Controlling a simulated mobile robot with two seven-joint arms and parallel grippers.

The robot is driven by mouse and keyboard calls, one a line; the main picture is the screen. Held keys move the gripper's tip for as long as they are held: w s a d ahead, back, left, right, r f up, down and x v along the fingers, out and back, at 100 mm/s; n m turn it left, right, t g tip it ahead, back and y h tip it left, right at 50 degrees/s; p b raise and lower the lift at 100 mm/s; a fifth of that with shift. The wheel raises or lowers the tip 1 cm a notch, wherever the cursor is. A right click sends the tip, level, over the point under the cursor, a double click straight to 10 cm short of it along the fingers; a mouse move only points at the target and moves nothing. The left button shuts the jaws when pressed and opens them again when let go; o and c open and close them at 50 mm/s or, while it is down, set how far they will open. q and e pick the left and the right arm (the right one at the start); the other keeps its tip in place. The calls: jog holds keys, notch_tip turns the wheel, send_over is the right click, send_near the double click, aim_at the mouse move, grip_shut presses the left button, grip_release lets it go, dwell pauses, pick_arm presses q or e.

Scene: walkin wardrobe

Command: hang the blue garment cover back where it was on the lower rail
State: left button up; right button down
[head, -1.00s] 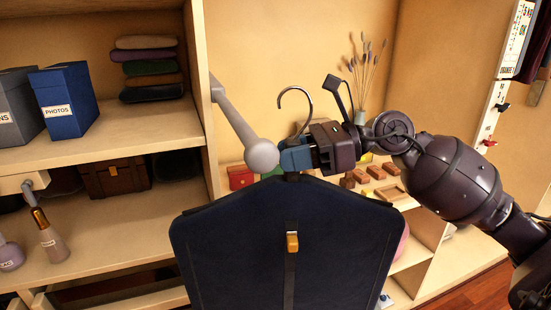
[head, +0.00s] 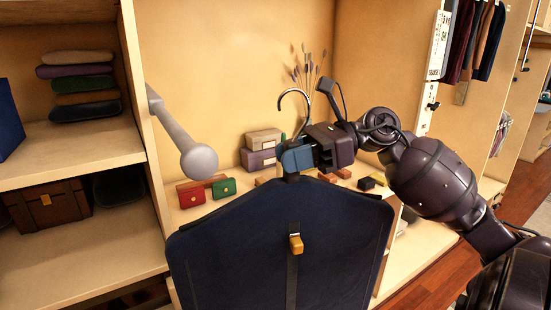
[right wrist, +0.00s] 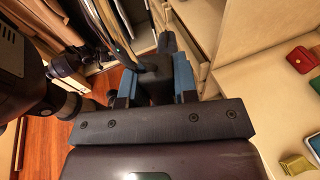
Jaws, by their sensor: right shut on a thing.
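The dark blue garment cover (head: 250,240) hangs upright in front of me in the head view, with a small orange tag on its middle strip. Its metal hanger hook (head: 294,97) sticks up free, touching no rail that I can see. My right gripper (head: 297,158) is shut on the hanger's neck just above the cover. In the right wrist view the blue fingertips (right wrist: 153,82) are on both sides of the dark hanger neck. I cannot pick out the lower rail for certain. My left gripper is not in view.
A grey rod with a ball end (head: 198,160) juts from the upright panel, left of the hook. Shelves at left hold folded clothes (head: 80,85) and a brown case (head: 45,206). Small purses (head: 223,187) and boxes (head: 263,150) stand behind the cover. Clothes (head: 475,40) hang at upper right.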

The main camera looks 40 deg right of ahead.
jog(key=v, duration=0.3)
jog(key=shift+d+f, duration=0.2)
jog(key=shift+f, duration=0.05)
jog(key=shift+f+v, duration=0.2)
jog(key=shift+v, duration=0.65)
jog(key=shift+f+v, duration=0.15)
jog(key=shift+v, duration=0.75)
jog(key=shift+f+v, duration=0.2)
jog(key=shift+v, duration=0.65)
jog(key=shift+f+v, duration=0.15)
jog(key=shift+v, duration=0.7)
jog(key=shift+f+v, duration=0.2)
jog(key=shift+v, duration=0.6)
jog(key=f+v, duration=0.2)
jog(key=v, duration=0.9)
jog(key=f+v, duration=0.2)
jog(key=v, duration=0.9)
jog(key=shift+s+d+b, duration=0.3)
jog(key=shift+s+b, duration=0.05)
jog(key=shift+s, duration=0.05)
jog(key=shift+f, duration=0.15)
